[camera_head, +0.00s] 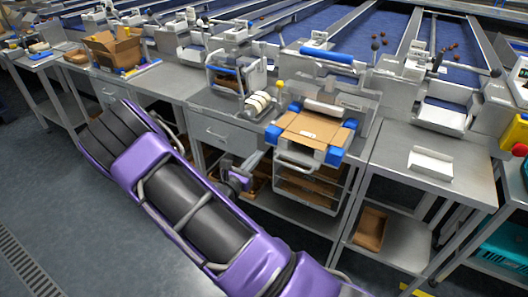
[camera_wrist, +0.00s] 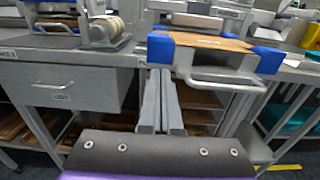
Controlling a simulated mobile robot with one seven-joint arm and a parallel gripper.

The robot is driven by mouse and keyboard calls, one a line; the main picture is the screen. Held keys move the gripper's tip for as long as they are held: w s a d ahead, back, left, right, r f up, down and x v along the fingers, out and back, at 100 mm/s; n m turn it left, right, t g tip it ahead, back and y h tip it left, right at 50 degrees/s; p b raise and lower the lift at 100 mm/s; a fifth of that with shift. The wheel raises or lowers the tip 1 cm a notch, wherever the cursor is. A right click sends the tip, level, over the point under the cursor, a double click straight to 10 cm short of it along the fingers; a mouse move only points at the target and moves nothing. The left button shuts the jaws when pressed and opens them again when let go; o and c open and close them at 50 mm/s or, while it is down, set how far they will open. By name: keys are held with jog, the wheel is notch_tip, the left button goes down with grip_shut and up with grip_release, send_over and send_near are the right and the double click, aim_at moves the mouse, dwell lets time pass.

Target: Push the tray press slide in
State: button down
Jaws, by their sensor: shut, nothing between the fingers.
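The tray press (camera_head: 352,100) stands on the bench right of centre in the head view. Its slide sticks out past the bench's front edge, with a brown flat tray blank (camera_head: 305,127) on it and blue corner blocks (camera_head: 334,156). The slide's bar handle (camera_head: 297,163) faces the aisle; it also shows in the wrist view (camera_wrist: 228,83). My gripper (camera_head: 262,156) is shut and empty, at the slide's front left. In the wrist view its fingertips (camera_wrist: 158,74) lie together left of the handle, near the left blue block (camera_wrist: 160,48). I cannot tell whether they touch the slide.
A drawer (camera_wrist: 65,88) with a handle is left of my fingers. A rack with brown sheets (camera_head: 305,190) stands below the slide. A tape machine (camera_head: 237,75) is on the bench to the left. A white tray (camera_head: 430,163) lies on the right table. The floor at left is clear.

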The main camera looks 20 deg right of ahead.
jog(key=v, duration=0.7)
send_near(279, 122)
jog(key=shift+a+f, duration=0.3)
jog(key=shift+f, duration=0.3)
jog(key=shift+a+f, duration=0.3)
jog(key=shift+f, duration=0.3)
jog(key=shift+w, duration=0.1)
jog(key=b+x, duration=0.4)
jog(key=x, duration=0.9)
jog(key=shift+f, duration=0.1)
jog(key=shift+w+d+r, duration=0.1)
jog(key=shift+r, duration=0.25)
